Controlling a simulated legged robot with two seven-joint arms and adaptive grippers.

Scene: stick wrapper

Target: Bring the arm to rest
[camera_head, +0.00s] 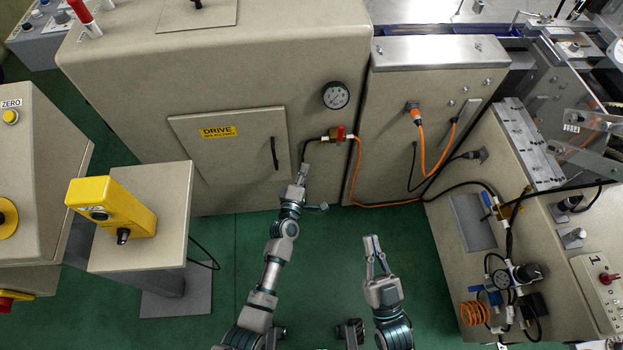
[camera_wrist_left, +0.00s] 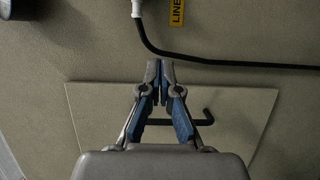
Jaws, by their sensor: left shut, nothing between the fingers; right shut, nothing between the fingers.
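My left gripper (camera_head: 304,170) is stretched forward in the head view, in front of the beige machine (camera_head: 330,60), just right of the DRIVE door's black handle (camera_head: 274,153). It is shut and empty. In the left wrist view the left gripper (camera_wrist_left: 160,68) shows its fingertips together, in front of a panel (camera_wrist_left: 95,120) with a black handle (camera_wrist_left: 206,118). I cannot tell whether the fingertips touch anything. My right gripper (camera_head: 372,240) is shut and empty over the green floor, low and right of the left arm.
Orange cable (camera_head: 357,180) runs along the cabinet. A yellow control box (camera_head: 112,207) stands on a pedestal at left. The green floor (camera_head: 330,270) between my arms is clear.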

